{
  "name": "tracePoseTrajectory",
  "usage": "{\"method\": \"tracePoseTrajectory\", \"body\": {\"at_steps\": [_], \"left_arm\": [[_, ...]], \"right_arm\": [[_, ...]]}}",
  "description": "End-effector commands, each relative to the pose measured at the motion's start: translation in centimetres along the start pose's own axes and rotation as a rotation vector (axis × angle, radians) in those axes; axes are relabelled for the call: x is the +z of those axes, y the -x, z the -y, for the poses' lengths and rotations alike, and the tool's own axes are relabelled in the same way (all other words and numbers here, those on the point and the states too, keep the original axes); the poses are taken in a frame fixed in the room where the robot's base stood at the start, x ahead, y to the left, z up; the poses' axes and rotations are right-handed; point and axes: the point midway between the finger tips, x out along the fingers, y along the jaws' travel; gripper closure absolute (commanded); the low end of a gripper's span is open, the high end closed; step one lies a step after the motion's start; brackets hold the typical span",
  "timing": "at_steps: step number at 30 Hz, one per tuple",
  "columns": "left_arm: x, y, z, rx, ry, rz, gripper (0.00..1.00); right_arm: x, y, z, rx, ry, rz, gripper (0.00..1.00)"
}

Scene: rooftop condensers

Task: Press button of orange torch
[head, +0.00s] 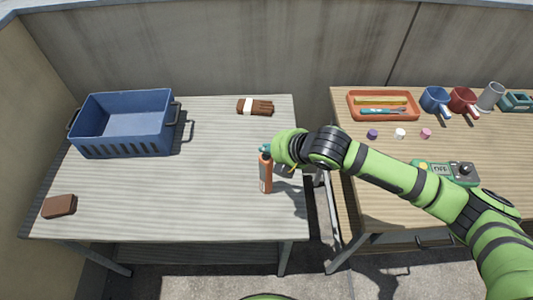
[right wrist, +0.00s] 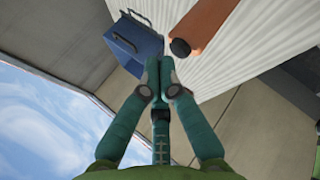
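The orange torch (head: 265,180) stands upright near the right edge of the left table. In the right wrist view the torch (right wrist: 213,22) shows as an orange body with a dark round part (right wrist: 180,47) at its near end. My right gripper (head: 266,150) is at the top of the torch in the head view and hides part of it. In the right wrist view the right gripper (right wrist: 160,62) has its teal fingertips together, with nothing seen between them, just beside the dark part. I cannot tell whether they touch. My left gripper is not in view.
The left table (head: 190,205) also holds a blue crate (head: 125,145), a brown block (head: 58,206) and a brown bundle (head: 262,107). The right table (head: 385,205) holds an orange tray (head: 382,118), mugs, small caps and a green meter (head: 437,170). A gap separates the tables.

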Motion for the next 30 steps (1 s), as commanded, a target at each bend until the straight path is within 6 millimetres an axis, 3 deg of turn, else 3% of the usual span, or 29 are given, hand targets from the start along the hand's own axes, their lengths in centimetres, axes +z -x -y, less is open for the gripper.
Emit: {"method": "tracePoseTrajectory", "body": {"at_steps": [30], "left_arm": [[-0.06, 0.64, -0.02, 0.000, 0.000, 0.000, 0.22]], "right_arm": [[-0.03, -0.34, 0.37, -0.001, 0.000, -0.001, 1.00]]}}
